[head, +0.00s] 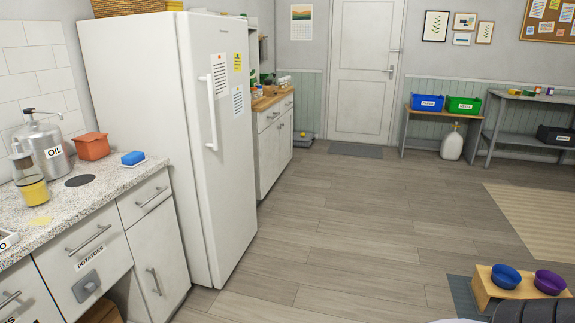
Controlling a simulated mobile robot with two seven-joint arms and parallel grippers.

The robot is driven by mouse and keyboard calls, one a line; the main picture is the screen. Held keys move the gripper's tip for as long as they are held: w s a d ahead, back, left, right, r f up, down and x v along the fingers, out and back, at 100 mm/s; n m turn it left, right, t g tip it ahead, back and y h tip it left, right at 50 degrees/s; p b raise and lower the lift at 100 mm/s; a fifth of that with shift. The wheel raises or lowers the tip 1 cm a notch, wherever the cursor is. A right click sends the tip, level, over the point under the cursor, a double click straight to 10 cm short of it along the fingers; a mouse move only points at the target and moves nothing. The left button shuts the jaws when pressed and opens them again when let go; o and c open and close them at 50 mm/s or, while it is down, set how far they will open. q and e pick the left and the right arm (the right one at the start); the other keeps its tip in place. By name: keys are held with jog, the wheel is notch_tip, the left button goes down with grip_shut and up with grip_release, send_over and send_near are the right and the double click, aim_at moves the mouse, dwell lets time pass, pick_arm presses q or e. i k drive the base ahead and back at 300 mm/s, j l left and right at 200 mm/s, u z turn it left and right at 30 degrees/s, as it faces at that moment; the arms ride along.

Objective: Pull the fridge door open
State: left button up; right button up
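The tall white fridge (135,100) stands at the left, between two kitchen counters. Its door (222,170) faces right and looks shut against the body. A long white vertical handle (211,115) is on the door, toward its near edge. Papers and a yellow note are stuck on the upper door. Neither of my grippers shows in the head view, so I cannot see whether they are open or shut.
A speckled counter (110,200) with an oil can (42,145), a jar and a blue sponge (132,158) is on the near side of the fridge. Open wooden floor (330,230) lies to its right. A low stand (488,288) with two bowls is at bottom right.

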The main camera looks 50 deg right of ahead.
aim_at(214, 49)
jog(key=z, duration=1.1)
jog(key=i+l+u, duration=0.1)
jog(key=i+l, duration=0.2)
jog(key=i+l+u, duration=0.1)
jog(key=i+l, duration=0.25)
jog(key=i+l+u, duration=0.15)
jog(key=i+l, duration=0.25)
jog(key=i+l+u, duration=0.1)
jog(key=i+l, duration=0.3)
jog(key=i+l+u, duration=0.1)
jog(key=i+l, duration=0.25)
jog(key=i+l+u, duration=0.1)
jog(key=i+l, duration=0.2)
jog(key=l, duration=0.3)
jog(key=i+l+u, duration=0.15)
jog(key=i+l, duration=0.15)
jog(key=l, duration=0.2)
